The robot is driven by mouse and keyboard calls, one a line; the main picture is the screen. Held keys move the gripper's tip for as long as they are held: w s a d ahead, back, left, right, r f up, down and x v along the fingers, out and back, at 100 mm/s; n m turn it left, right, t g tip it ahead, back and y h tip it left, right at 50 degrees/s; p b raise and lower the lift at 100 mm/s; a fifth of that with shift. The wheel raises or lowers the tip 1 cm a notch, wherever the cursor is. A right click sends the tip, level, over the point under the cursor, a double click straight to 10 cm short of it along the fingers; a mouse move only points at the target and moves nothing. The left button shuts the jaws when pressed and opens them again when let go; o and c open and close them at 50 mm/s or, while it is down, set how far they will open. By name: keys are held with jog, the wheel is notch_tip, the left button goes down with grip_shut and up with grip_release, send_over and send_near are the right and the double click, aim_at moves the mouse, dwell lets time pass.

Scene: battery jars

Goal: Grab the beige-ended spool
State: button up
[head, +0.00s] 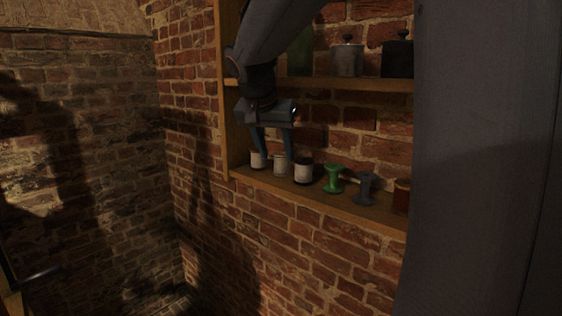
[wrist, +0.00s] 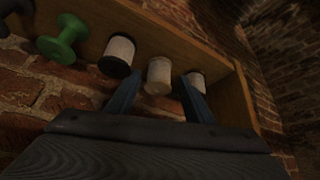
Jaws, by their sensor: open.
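The beige-ended spool (head: 280,167) stands upright on the lower wooden shelf, the middle one of three pale-wound spools. It also shows in the wrist view (wrist: 159,77), pale with beige ends. My gripper (head: 276,155) is open, with its blue fingers pointing down at the shelf. In the wrist view the spool appears between the two fingertips (wrist: 160,80); whether they touch it I cannot tell. A dark-ended spool (head: 303,173) stands close to its right in the head view, and another pale-wound spool (head: 257,161) to its left.
A green spool (head: 333,180), a dark grey spool (head: 364,188) and a reddish-brown item (head: 401,196) stand further right on the lower shelf (head: 240,174). The upper shelf (head: 345,84) holds lidded jars (head: 347,60). A wooden side panel (head: 232,125) closes the left end.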

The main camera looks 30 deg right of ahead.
aim_at(279, 155)
jog(key=x, duration=0.2)
jog(key=p+x, duration=0.1)
jog(key=x, duration=0.2)
jog(key=shift+w+d, duration=0.35)
jog(key=c, duration=0.8)
